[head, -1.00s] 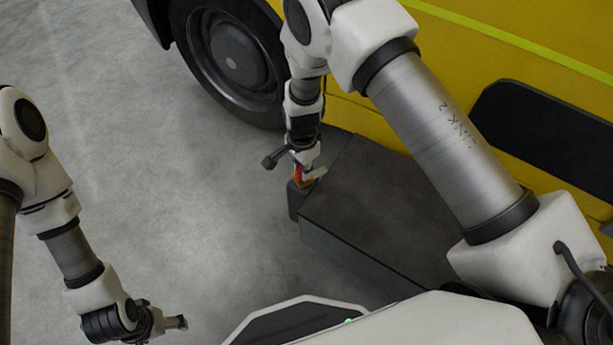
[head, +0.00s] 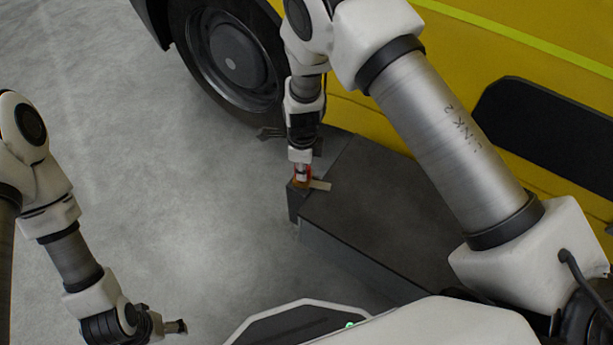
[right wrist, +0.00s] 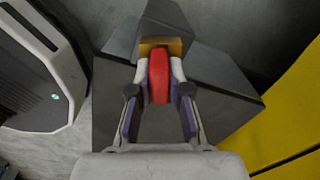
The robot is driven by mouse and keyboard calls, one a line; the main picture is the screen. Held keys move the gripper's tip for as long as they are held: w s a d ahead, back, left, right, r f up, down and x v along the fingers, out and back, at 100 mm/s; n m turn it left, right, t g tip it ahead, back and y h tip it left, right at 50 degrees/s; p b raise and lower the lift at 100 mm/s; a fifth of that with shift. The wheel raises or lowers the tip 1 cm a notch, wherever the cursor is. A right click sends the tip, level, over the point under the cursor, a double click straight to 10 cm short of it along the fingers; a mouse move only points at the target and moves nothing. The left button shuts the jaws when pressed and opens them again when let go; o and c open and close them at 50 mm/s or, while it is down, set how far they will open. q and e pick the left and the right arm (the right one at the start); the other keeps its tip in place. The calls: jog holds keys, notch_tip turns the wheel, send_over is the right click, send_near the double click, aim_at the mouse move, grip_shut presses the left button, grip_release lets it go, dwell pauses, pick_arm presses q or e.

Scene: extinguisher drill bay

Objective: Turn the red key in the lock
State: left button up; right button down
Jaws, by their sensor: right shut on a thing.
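The red key (right wrist: 158,76) shows in the right wrist view between the two fingers of my right gripper (right wrist: 159,88), which is shut on it. The brass-coloured lock (right wrist: 160,45) is at the key's far end, by the dark box. In the head view my right gripper (head: 301,172) points down at the box's left end, with a bit of red between its fingers. The lock is mostly hidden there. My left gripper (head: 176,326) is low at the left over the floor, away from the key; its fingers are too small to tell open from shut.
The dark grey box (head: 375,215) stands on the floor against a yellow vehicle (head: 575,50) with a black wheel (head: 230,60). The concrete floor (head: 180,180) between my arms is clear.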

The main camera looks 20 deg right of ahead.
jog(key=m, duration=0.3)
jog(key=shift+m, duration=0.4)
jog(key=c, duration=1)
grip_release()
jog(key=shift+r, duration=0.1)
notch_tip(320, 180, up, 12)
jog(key=shift+f, duration=0.1)
